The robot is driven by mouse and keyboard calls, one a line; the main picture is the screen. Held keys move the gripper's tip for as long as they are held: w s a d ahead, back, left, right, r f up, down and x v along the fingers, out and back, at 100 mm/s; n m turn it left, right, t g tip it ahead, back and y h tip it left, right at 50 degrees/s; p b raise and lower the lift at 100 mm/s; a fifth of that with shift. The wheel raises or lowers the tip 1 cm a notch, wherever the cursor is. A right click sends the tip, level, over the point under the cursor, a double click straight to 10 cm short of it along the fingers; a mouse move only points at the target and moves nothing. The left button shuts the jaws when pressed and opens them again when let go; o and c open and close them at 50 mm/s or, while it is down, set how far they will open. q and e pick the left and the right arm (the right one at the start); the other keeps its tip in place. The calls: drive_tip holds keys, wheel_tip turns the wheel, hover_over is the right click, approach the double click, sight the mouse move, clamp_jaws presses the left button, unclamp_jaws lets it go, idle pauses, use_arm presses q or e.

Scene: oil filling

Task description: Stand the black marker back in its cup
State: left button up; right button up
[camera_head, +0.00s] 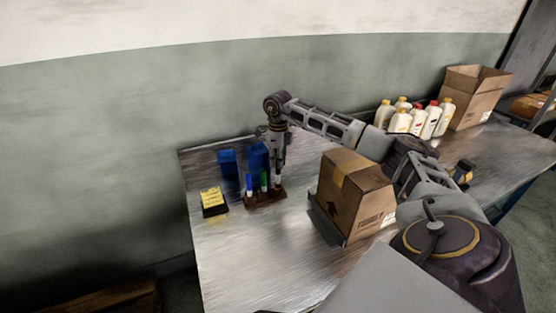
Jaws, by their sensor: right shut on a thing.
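My right gripper (277,163) points down over the brown marker holder (265,199) on the metal table. It is shut on a slim marker (277,181), whose lower part shows light below the fingers; I take it for the black marker. Its lower end is at the right part of the holder; whether it is seated in it I cannot tell. A blue marker (249,184) and a green marker (264,181) stand upright in the holder to the left. My left gripper is not in view.
Blue containers (228,162) stand behind the holder, and a yellow-and-black item (213,201) lies to its left. A closed cardboard box (352,194) stands to the right under my right arm. Several bottles (417,120) and an open box (474,97) stand farther right. The front-left table is clear.

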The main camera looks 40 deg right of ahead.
drive_tip(key=shift+f+b, duration=0.5)
drive_tip(key=shift+f, duration=0.95)
drive_tip(key=o, duration=0.9)
drive_tip(key=shift+c, duration=0.2)
drive_tip(key=shift+r, duration=6)
drive_tip(key=shift+a, duration=0.1)
